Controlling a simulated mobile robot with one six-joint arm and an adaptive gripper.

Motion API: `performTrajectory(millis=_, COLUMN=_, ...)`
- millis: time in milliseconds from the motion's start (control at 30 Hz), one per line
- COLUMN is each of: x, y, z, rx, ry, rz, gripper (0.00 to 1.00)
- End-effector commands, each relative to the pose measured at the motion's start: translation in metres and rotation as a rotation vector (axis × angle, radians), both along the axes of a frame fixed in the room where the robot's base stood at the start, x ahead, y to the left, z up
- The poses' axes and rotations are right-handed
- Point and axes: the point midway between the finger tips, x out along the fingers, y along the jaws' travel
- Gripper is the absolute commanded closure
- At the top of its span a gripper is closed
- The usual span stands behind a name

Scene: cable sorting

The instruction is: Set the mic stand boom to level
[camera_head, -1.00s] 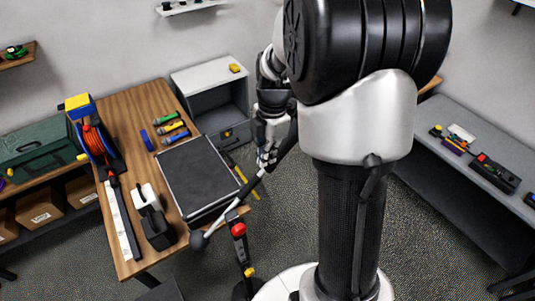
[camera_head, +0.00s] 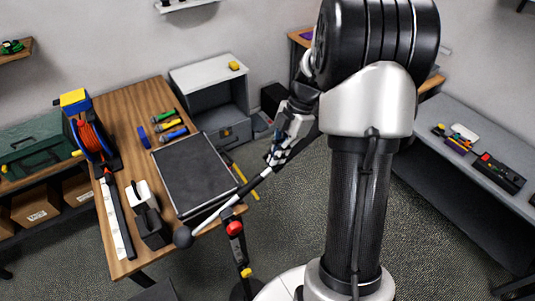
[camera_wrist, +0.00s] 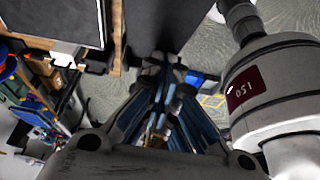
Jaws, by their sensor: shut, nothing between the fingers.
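The mic stand has a red knob (camera_head: 235,228) and, lower down, a yellow one (camera_head: 246,272). It stands at the front right corner of the wooden table. Its boom (camera_head: 250,186) is a thin rod slanting in the head view from a dark ball end (camera_head: 183,237) at lower left up towards my gripper at upper right. Its true tilt is hard to judge from above. My gripper (camera_head: 273,162) is beside the boom's upper part, fingers shut and empty; I cannot tell whether it touches the rod. The shut fingers also show in the wrist view (camera_wrist: 168,62).
The wooden table (camera_head: 130,98) holds a dark flat case (camera_head: 195,175), a red cable reel (camera_head: 92,138), a power strip and several coloured microphones. A grey cabinet (camera_head: 210,75) stands behind it. A grey bench (camera_head: 450,165) is at right. Open carpet lies between.

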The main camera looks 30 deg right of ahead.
Motion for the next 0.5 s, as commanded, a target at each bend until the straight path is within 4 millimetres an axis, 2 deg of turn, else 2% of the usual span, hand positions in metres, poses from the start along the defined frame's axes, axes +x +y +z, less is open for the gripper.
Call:
performTrajectory(millis=33, x=0.0, y=-0.004, z=-0.015, rx=-0.003, ry=0.0, rz=-0.001, gripper=1.0)
performTrajectory(millis=200, x=0.001, y=-0.016, z=-0.041, rx=-0.005, ry=0.0, rz=-0.001, gripper=1.0)
performTrajectory(millis=500, x=0.001, y=-0.031, z=-0.073, rx=-0.006, ry=0.0, rz=0.001, gripper=1.0)
